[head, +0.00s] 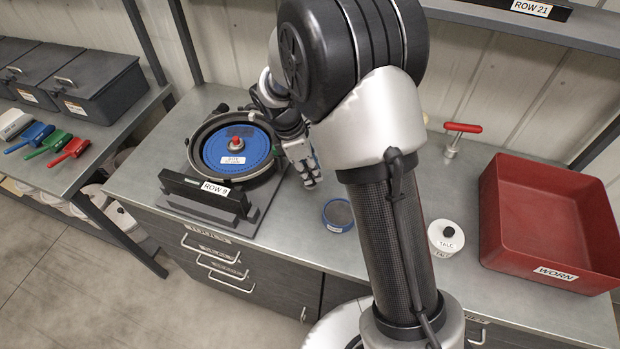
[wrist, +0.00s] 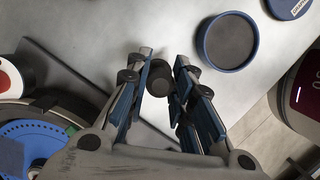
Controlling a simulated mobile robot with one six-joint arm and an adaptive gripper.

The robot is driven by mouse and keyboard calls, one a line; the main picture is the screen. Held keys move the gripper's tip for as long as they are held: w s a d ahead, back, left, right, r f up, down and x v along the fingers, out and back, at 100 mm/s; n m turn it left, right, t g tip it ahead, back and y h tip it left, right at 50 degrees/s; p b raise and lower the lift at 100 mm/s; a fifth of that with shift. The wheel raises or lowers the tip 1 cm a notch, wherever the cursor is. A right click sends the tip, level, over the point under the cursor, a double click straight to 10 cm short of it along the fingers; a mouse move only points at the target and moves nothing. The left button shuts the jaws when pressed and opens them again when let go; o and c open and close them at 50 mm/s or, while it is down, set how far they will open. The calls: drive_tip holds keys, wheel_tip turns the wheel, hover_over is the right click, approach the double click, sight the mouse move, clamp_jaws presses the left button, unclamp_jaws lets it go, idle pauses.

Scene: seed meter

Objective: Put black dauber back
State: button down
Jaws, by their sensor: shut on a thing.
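My gripper (head: 311,181) hangs over the bench, just right of the seed meter; in the wrist view its fingers (wrist: 165,66) are closed on a small dark round thing, which I take to be the black dauber (wrist: 158,82). A round blue dish with a dark inside (head: 338,214) stands on the bench in front of and right of my gripper. The dish also shows in the wrist view (wrist: 227,41), apart from the fingers.
The seed meter with its blue disc (head: 228,158) stands left of my gripper, behind the ROW 9 plate (head: 204,190). A white TALC pot (head: 443,243) and a red WORN bin (head: 525,255) stand right. A blue labelled disc (wrist: 290,6) lies beyond the dish.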

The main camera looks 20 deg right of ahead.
drive_tip(key=shift+f+b, duration=0.35)
drive_tip(key=shift+f, duration=1.35)
drive_tip(key=shift+f, duration=0.2)
drive_tip(key=c, duration=1.4)
unclamp_jaws()
drive_tip(key=p+v, duration=0.3)
drive_tip(key=v, duration=0.9)
drive_tip(key=s+d+r+m+t+y, duration=0.25)
drive_tip(key=s+r+m, duration=0.45)
drive_tip(key=s+r, duration=0.4)
drive_tip(key=s+r+m+t, duration=0.2)
drive_tip(key=s+r+m, duration=0.2)
drive_tip(key=s+m, duration=0.5)
drive_tip(key=s+d, duration=0.1)
drive_tip(key=s, duration=0.5)
drive_tip(key=shift+s+m+y, duration=0.25)
drive_tip(key=shift+m+y, duration=0.05)
drive_tip(key=shift+y, duration=0.05)
